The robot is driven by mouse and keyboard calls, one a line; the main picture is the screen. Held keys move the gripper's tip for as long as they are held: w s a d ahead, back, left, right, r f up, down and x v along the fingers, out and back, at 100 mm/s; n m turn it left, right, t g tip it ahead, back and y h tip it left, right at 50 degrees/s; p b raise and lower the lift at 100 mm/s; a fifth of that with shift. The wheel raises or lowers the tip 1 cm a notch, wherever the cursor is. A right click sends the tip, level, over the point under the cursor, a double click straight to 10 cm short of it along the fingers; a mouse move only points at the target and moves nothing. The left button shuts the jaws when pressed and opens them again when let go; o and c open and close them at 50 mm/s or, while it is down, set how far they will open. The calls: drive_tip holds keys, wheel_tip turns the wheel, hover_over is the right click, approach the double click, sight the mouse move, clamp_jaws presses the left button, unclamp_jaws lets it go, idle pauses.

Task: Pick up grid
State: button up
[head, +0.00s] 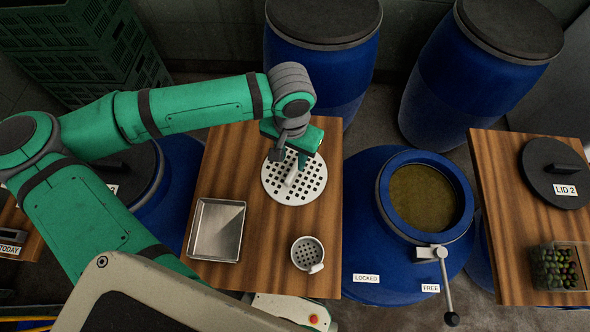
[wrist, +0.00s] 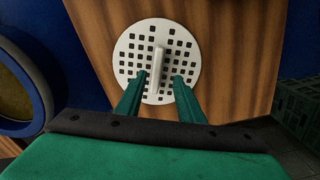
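The grid (head: 312,189) is a white round plate with square holes and a raised bar handle (head: 292,175) across its middle. It lies flat on the wooden table. In the wrist view the grid (wrist: 128,62) shows almost whole, with its handle (wrist: 158,70) standing between the two green fingers. My gripper (wrist: 159,82) is open, one finger on each side of the handle, with a gap on both sides. In the head view my gripper (head: 290,160) is above the back part of the grid and hides some of it. I cannot tell its exact height over the grid.
A metal tray (head: 241,232) and a small perforated cup (head: 307,252) stand on the same table (head: 272,255). An open blue barrel (head: 363,225) with a lever is at the right. Beyond it, another table (head: 505,230) holds a dark lid (head: 553,172) and a clear box of olives (head: 556,267).

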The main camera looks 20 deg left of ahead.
sight(294, 168)
drive_tip(key=shift+w+d+f, duration=0.1)
drive_tip(key=shift+d+f, duration=0.1)
drive_tip(key=shift+f, duration=0.45)
drive_tip(key=shift+d+f, duration=0.2)
drive_tip(key=shift+f, duration=1.85)
drive_tip(key=shift+f, duration=0.2)
drive_tip(key=shift+a, duration=0.1)
clamp_jaws()
